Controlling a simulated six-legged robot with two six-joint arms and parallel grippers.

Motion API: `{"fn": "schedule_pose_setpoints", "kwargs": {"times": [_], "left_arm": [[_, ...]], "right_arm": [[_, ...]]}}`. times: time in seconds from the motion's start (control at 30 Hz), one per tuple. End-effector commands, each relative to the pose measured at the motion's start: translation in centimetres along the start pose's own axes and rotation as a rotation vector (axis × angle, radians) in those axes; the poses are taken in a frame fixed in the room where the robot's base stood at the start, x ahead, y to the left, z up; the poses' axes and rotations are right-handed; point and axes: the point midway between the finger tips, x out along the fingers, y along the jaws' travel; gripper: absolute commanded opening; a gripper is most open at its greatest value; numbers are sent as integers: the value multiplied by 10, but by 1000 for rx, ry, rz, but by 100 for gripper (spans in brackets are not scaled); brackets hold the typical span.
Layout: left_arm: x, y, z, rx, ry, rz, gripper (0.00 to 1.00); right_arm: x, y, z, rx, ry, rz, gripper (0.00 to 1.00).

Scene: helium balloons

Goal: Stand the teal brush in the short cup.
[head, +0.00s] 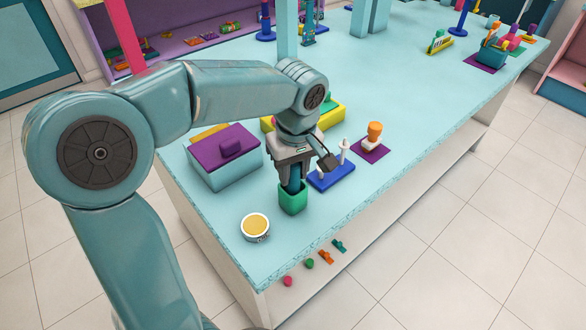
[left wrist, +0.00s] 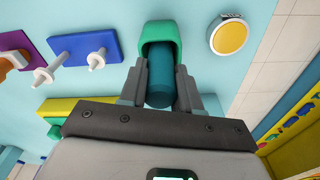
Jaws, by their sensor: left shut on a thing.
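The short cup is green (head: 293,203) and stands upright near the front left edge of the table. It also shows at the top of the left wrist view (left wrist: 155,31). My left gripper (head: 294,175) is above the cup, pointing down, and shut on the teal brush (left wrist: 160,88). The brush is upright between the fingers, and its lower end lines up with the cup's mouth. How deep it sits in the cup is hidden. My right gripper is out of view.
A round tin with a yellow top (head: 256,226) stands left of the cup. A purple-lidded box (head: 223,160) is behind it. A blue base with white pegs (head: 331,176) and an orange-topped item on a purple mat (head: 372,146) are to the right. The table's front edge is close.

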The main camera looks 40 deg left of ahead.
Motion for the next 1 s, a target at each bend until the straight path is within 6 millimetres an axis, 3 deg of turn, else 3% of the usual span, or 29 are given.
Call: {"fn": "schedule_pose_setpoints", "kwargs": {"times": [0.27, 0.3, 0.33, 0.37, 0.57, 0.7, 1.0], "left_arm": [[6, 0, 0, 0, 0, 0, 0], [5, 0, 0, 0, 0, 0, 45], [5, 0, 0, 0, 0, 0, 55], [5, 0, 0, 0, 0, 0, 62], [5, 0, 0, 0, 0, 0, 62], [5, 0, 0, 0, 0, 0, 100], [5, 0, 0, 0, 0, 0, 100]], "right_arm": [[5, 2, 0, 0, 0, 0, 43], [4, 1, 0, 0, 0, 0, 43], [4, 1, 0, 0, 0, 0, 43], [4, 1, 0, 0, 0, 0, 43], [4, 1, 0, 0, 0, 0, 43], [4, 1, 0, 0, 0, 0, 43], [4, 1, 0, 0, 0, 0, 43]]}}
